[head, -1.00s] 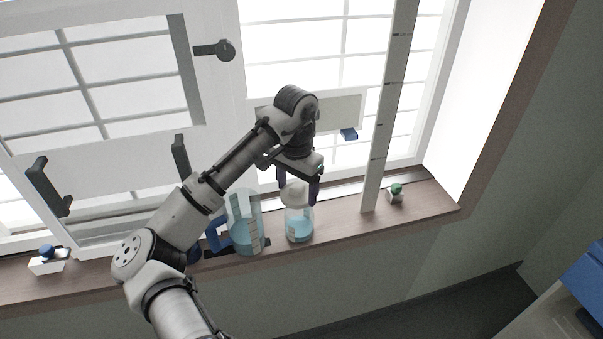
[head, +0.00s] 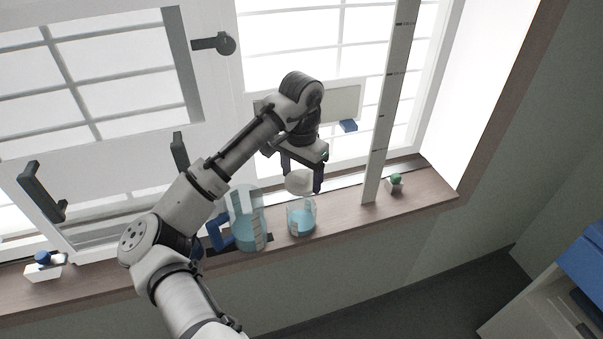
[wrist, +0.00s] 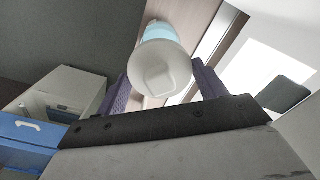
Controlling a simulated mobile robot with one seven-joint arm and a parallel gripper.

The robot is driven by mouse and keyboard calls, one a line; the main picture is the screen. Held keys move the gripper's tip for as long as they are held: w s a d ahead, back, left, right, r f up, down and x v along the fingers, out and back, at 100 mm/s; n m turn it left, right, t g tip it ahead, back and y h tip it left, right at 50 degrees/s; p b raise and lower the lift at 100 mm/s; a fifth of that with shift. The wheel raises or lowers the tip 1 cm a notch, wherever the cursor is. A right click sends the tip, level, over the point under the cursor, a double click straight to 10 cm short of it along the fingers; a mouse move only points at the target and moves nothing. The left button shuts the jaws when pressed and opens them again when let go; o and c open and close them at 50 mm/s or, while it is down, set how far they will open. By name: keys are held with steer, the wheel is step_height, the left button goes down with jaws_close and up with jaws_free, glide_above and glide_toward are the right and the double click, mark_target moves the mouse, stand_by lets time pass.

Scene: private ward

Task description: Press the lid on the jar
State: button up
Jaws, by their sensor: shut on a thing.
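The jar (head: 301,219) is clear glass with blue contents and stands upright on the wooden window sill. It also shows in the wrist view (wrist: 158,32), mostly behind the lid. The lid (head: 299,182) is whitish and round, and in the wrist view (wrist: 163,72) I see its top with a raised grip. My gripper (head: 301,186) is shut on the lid, its dark purple fingers on either side. The lid is above the jar, with a visible gap between it and the rim in the head view.
A larger clear pitcher (head: 246,220) with blue liquid and a blue handle stands just left of the jar. A tall ruler-like post (head: 384,120) and a small green-topped item (head: 396,183) are to the right. The window frame (head: 221,100) is behind.

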steer(key=shift+r, duration=0.1)
steer(key=b, duration=0.3)
glide_above(301, 207)
steer(key=shift+f, duration=2.9)
steer(key=shift+f, duration=1.2)
steer(key=o, duration=1.2)
step_height(301, 207, up, 14)
steer(key=shift+f+b, duration=0.1)
steer(key=shift+b, duration=0.4)
step_height(301, 207, up, 4)
steer(key=p, duration=0.5)
